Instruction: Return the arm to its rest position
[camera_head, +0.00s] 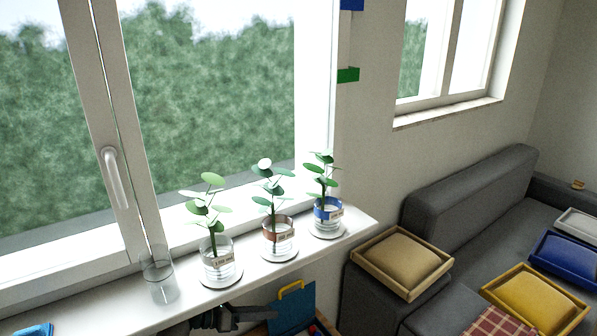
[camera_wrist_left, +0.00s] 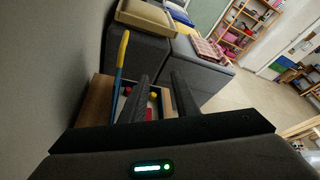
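My left gripper (camera_head: 245,315) is just below the front edge of the window sill (camera_head: 345,238), low in the head view. In the left wrist view its two dark fingers (camera_wrist_left: 160,88) stand apart with a gap between them, and I see nothing held. On the sill stand three potted plants in glass jars: one with a clear jar (camera_head: 217,262), one with a reddish-brown band (camera_head: 278,238) and one with a blue band (camera_head: 327,212). An empty clear glass (camera_head: 160,280) stands to their left. My right gripper is not in view.
A blue item with a yellow handle (camera_head: 291,308) is below the sill, close beside my left gripper. A grey sofa (camera_head: 450,200) with a beige cushion tray (camera_head: 402,262) and a yellow cushion tray (camera_head: 535,302) is at right. Open floor (camera_wrist_left: 245,95) shows in the wrist view.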

